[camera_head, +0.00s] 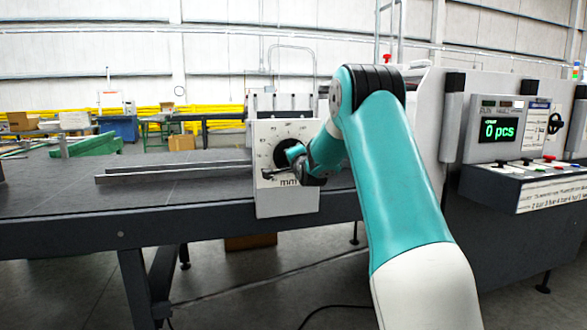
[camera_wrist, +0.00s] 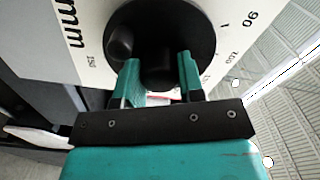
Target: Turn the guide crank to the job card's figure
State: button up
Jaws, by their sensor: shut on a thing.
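The guide crank is a black round disc (camera_wrist: 178,22) on a white dial plate (camera_head: 287,200). In the wrist view the upside-down plate (camera_wrist: 235,50) shows "90", "120", "150" and "mm". A black knob (camera_wrist: 120,42) stands out on the disc's left side. My gripper (camera_wrist: 159,75) has its two teal fingers shut around a dark stub in front of the disc. In the head view my gripper and arm cover part of the dial, so the pointer's reading cannot be told. A white card (camera_head: 538,122) with unreadable print is beside the display; I cannot tell if it is the job card.
A long dark table (camera_head: 60,190) with a metal rail (camera_head: 170,173) extends left. The floor in front looks mostly open, with a black cable.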

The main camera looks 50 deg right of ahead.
jog(key=n+b, duration=0.3)
jog(key=shift+f+n, duration=0.25)
jog(key=shift+n, duration=0.15)
jog(key=n+b, duration=0.2)
jog(key=n, duration=0.1)
jog(key=shift+n+b, duration=0.3)
jog(key=n+b, duration=0.2)
jog(key=n, duration=0.1)
jog(key=shift+n, duration=0.3)
jog(key=n+b, duration=0.2)
jog(key=n, duration=0.1)
jog(key=shift+a+n, duration=0.1)
jog(key=shift+n, duration=0.2)
jog(key=n+b, duration=0.3)
jog(key=n, duration=0.2)
jog(key=shift+w, duration=0.1)
jog(key=n+b, duration=0.1)
jog(key=n, duration=0.3)
jog(key=shift+n+b, duration=0.3)
jog(key=shift+n, duration=0.3)
jog(key=o, duration=0.9)
jog(key=shift+r, duration=0.2)
